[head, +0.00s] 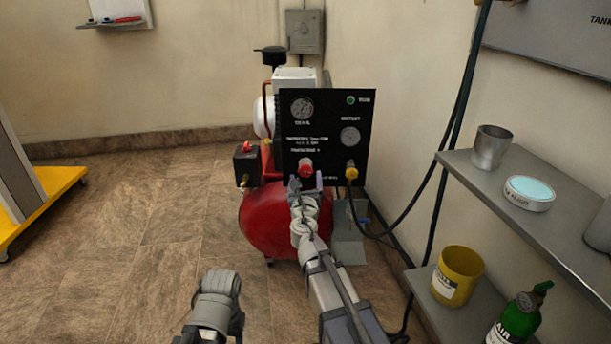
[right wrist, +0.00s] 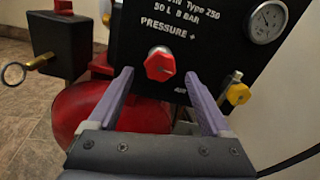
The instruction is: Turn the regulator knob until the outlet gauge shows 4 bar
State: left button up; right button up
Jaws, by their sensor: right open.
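The red regulator knob (head: 306,167) sits low on the black panel (head: 327,108) of the compressor. In the right wrist view the knob (right wrist: 159,64) lies ahead of my right gripper (right wrist: 166,75), between the lines of its two purple fingers. The gripper is open and no contact with the knob shows. In the head view the right gripper (head: 306,183) is just below the knob. The outlet gauge (head: 350,137) is on the panel's right side; it also shows in the right wrist view (right wrist: 266,22). Its reading is too small to tell. My left gripper (head: 215,335) is partly cut off at the bottom edge.
A second gauge (head: 302,108) is at the panel's upper left. A yellow valve handle (right wrist: 238,93) is right of the knob. The red tank (head: 268,226) is below. A shelf (head: 500,195) with a metal cup (head: 491,148) stands right.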

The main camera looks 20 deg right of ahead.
aim_at(306, 172)
jog(key=x, duration=0.3)
jog(key=shift+c, duration=0.4)
grip_shut()
dwell(0.4)
jog(key=m, duration=0.4)
jog(key=shift+m, duration=2.4)
